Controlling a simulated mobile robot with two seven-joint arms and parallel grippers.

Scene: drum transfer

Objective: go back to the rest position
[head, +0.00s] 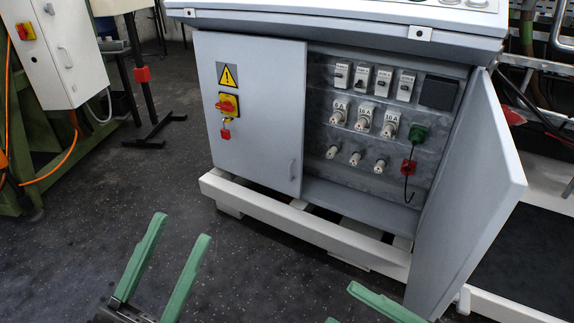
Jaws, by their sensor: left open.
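My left gripper (182,227) is at the bottom left in the head view. Its two green fingers are spread apart with nothing between them, above the dark floor. My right gripper (345,303) is only partly in view at the bottom edge. One green finger shows clearly and just a sliver of another shows, so its opening is hard to judge. No held object shows in either gripper.
A grey electrical cabinet (250,145) stands ahead on a white base frame (300,222). Its right door (470,200) hangs open towards me, close to my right gripper. A white box (48,60) on a green frame is at left. The speckled floor (100,210) between is clear.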

